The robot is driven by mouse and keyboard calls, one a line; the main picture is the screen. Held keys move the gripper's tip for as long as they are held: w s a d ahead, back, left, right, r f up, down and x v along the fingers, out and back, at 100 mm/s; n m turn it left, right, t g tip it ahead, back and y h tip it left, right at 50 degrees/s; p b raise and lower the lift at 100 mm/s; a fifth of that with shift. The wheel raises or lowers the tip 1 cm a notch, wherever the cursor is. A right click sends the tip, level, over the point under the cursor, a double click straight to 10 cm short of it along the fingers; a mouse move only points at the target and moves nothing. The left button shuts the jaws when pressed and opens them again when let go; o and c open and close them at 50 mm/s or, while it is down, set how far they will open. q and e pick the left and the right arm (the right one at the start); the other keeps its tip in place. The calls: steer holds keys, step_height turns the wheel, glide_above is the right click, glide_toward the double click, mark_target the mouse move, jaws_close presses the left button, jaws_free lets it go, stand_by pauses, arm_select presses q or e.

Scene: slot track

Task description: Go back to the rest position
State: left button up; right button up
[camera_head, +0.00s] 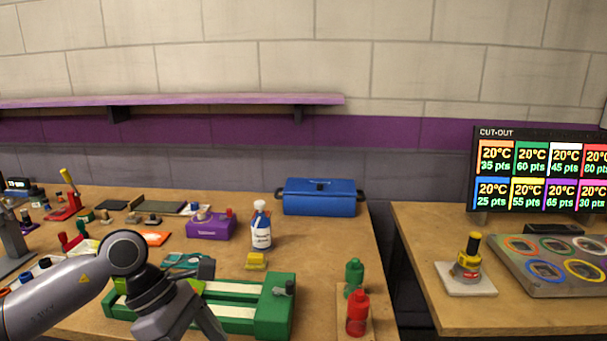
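My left arm comes in from the left over the front of the wooden workbench (325,240). My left gripper (178,312) is at the bottom edge, in front of a green and white slotted device (268,305) and partly covering it. Its fingertips are cut off by the frame, so I cannot see whether it is open or holds anything. My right arm and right gripper are not in view.
A blue lidded box (320,198), a white and blue bottle (261,228) and a purple box (210,226) stand behind the device. Green (354,277) and red (357,314) bottles stand at its right. A gap separates the right table (420,225), which holds a yellow-handled tool (468,262) and a ringed panel (550,262).

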arm_select(q)
steer(key=s+d+r+n+h+p, duration=0.1)
steer(key=s+d+r+n+h, duration=0.2)
steer(key=d+h, duration=0.35)
steer(key=s+d+r+n+h, duration=0.1)
steer(key=s+d+n+h, duration=0.1)
steer(key=d+n+h, duration=0.45)
steer(key=w+a+f+n+t+y, duration=0.1)
steer(key=a+f+n+t+y, duration=0.4)
steer(key=n, duration=0.6)
steer(key=w+a+f+n+t+y+p, duration=0.1)
steer(key=a+f+n+t+y, duration=0.1)
steer(key=n+t, duration=0.65)
steer(key=w+a+f+n+t+y, duration=0.1)
steer(key=a+f+n+t+y, duration=0.3)
steer(key=n, duration=0.8)
steer(key=s+a+f+n+g+y, duration=0.2)
steer(key=s+a+f+n+y, duration=0.1)
steer(key=s+f+n, duration=0.2)
steer(key=s+a+f+n+g+y, duration=0.2)
steer(key=s+f+n, duration=0.4)
steer(key=f, duration=0.3)
steer(key=shift+s+a+f+g+y+p, duration=0.4)
steer(key=shift+s+a+g, duration=0.35)
steer(key=shift+a, duration=0.35)
steer(key=shift+r, duration=0.1)
steer(key=shift+c, duration=0.3)
